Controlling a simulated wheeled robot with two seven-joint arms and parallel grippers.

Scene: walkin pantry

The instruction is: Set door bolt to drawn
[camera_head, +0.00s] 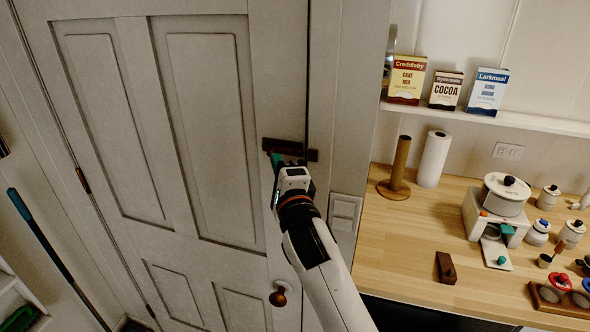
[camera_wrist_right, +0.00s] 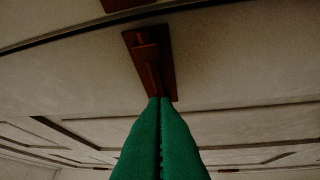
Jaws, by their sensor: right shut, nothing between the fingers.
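The dark reddish-brown door bolt (camera_head: 283,145) is mounted on the white panelled door (camera_head: 208,90) near its right edge. A short brown piece (camera_head: 313,155) sits just across the gap on the frame. In the right wrist view the bolt (camera_wrist_right: 148,62) shows a plate with a bar and a raised knob on it. My right gripper (camera_head: 276,158) is at the bolt, its green fingers (camera_wrist_right: 158,100) shut together with nothing between them. The fingertips overlap the near end of the bolt plate; whether they touch it I cannot tell. My left gripper is not in view.
A round brown doorknob (camera_head: 278,298) is low on the door. A light switch (camera_head: 345,214) is on the wall beside my right arm. A wooden counter (camera_head: 400,240) with a paper roll (camera_head: 433,158), jars and a white appliance stands at right, under a shelf of boxes.

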